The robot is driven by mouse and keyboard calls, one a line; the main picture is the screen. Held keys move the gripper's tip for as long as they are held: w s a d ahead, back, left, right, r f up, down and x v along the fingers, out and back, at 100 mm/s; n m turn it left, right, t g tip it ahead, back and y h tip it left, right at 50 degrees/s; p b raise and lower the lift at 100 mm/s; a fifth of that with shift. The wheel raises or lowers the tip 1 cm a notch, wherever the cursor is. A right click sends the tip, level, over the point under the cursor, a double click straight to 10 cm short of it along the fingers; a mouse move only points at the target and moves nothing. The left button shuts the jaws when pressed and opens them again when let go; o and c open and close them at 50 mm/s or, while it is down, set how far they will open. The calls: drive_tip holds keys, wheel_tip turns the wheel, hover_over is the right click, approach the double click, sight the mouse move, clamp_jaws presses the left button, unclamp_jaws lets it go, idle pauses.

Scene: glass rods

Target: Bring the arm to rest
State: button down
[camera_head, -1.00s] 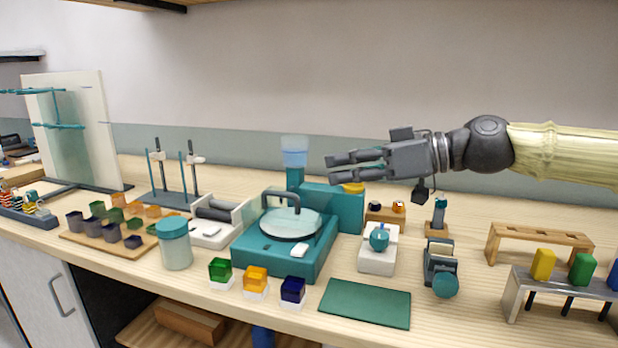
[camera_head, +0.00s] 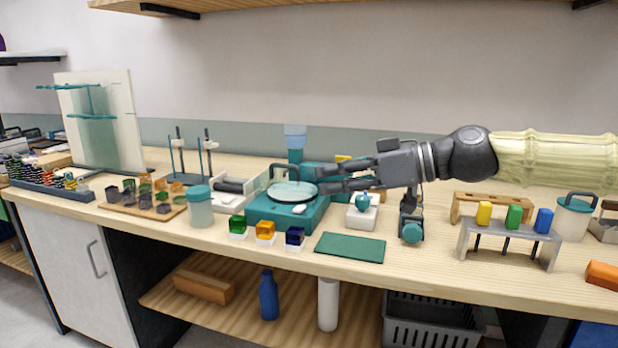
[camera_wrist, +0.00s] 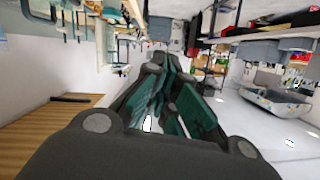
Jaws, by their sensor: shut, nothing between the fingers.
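My arm reaches in from the right in the head view, its forearm in a pale yellow sleeve. My gripper (camera_head: 321,178) points left and is held level above the bench (camera_head: 410,272). Its fingers overlap the teal machine with the round pale plate (camera_head: 292,191) in the picture. I cannot tell the exact height between them. In the wrist view my gripper (camera_wrist: 168,108) shows dark fingers with green inner faces. It is shut with nothing held.
Below my arm stand a white block with a teal knob (camera_head: 362,211) and a grey device with a teal round end (camera_head: 411,229). A green mat (camera_head: 350,247) lies in front. A grey rack (camera_head: 508,240) holds coloured blocks. A shelf (camera_head: 250,4) hangs above.

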drive_tip(key=a+f+m+h, duration=0.2)
drive_tip(key=f+m, duration=0.1)
drive_tip(key=f, duration=1.1)
drive_tip(key=a+f+m+h, duration=0.1)
drive_tip(key=a+f+m, duration=0.2)
drive_tip(key=f, duration=1.1)
drive_tip(key=s+d+f+m+g+h, duration=0.15)
drive_tip(key=s+f, duration=0.25)
drive_tip(key=f, duration=0.7)
drive_tip(key=s+d+f+m+g+h, duration=0.15)
drive_tip(key=s+f, duration=0.25)
drive_tip(key=f, duration=0.7)
drive_tip(key=s+d+f+m+h, duration=0.1)
drive_tip(key=s+d+f+h, duration=0.1)
drive_tip(key=s+d+f, duration=0.4)
drive_tip(key=s+d+f+m+h, duration=0.2)
drive_tip(key=s+f, duration=0.3)
drive_tip(key=f, duration=0.3)
drive_tip(key=s+d+f+m+h, duration=0.1)
drive_tip(key=s+d+f+h, duration=0.1)
drive_tip(key=s+d+f, duration=0.3)
drive_tip(key=s+d+f+h, duration=0.2)
drive_tip(key=s+d, duration=0.5)
wheel_tip(320, 180, up, 18)
drive_tip(key=p, duration=1.8)
drive_tip(key=shift+s+d+f+g, duration=0.25)
drive_tip(key=shift+s+g, duration=0.05)
drive_tip(key=shift+g, duration=0.1)
